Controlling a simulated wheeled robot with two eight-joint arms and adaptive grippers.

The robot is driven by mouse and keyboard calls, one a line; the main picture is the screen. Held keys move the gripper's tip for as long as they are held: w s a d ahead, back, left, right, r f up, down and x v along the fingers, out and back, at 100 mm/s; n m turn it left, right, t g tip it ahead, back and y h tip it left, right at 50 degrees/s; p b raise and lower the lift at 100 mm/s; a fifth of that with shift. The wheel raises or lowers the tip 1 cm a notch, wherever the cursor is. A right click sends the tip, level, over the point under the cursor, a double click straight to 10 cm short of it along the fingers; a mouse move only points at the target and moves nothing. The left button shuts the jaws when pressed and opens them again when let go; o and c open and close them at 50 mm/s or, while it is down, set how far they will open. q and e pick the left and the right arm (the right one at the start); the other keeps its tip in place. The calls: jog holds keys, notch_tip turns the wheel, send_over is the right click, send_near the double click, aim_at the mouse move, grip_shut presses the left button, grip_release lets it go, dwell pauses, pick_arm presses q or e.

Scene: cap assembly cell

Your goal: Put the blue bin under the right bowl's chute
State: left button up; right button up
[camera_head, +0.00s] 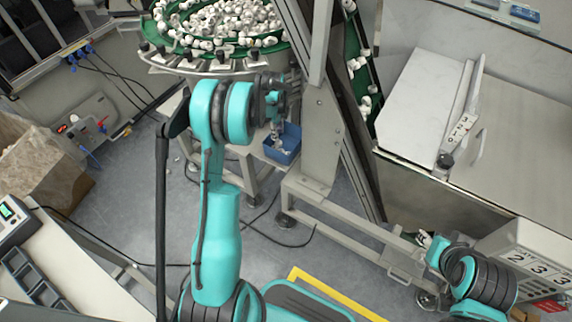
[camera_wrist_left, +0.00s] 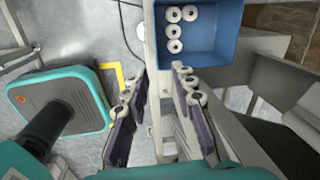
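The blue bin (camera_head: 284,156) sits low in front of the grey machine frame, just below my left gripper (camera_head: 275,108) in the head view. In the left wrist view the bin (camera_wrist_left: 226,28) is at the top, with several white ring-shaped caps inside. My left gripper (camera_wrist_left: 160,75) has its fingers apart with nothing between them. The bin's near wall lies close to the fingertips; I cannot tell whether they touch. A bowl (camera_head: 162,38) full of white caps is at the top of the head view.
A grey post (camera_head: 320,130) and a green chute (camera_head: 371,95) with white caps stand right of the bin. A white box with number panels (camera_head: 530,258) is at lower right, near my right arm. A cardboard box (camera_head: 45,165) is at left. Grey floor lies between.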

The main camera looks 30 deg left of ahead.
pick_arm(q)
jog(key=s+d+r+n+t, duration=0.1)
jog(key=s+d+r+n, duration=0.4)
jog(key=r, duration=0.4)
jog(key=s+d+r+n+t, duration=0.2)
jog(key=s+d+r+n, duration=0.1)
jog(key=s+d+r, duration=0.4)
jog(key=s+d+r+n+t, duration=0.1)
jog(key=s+d+n, duration=0.2)
jog(key=s, duration=0.4)
jog(key=s+d+r+n+t, duration=0.1)
jog(key=s+d+n+t, duration=0.1)
jog(key=s+d+n, duration=0.2)
jog(key=s+n, duration=0.2)
jog(key=s, duration=0.2)
jog(key=shift+s+r, duration=0.15)
jog(key=shift+r, duration=0.2)
jog(key=shift+d, duration=0.1)
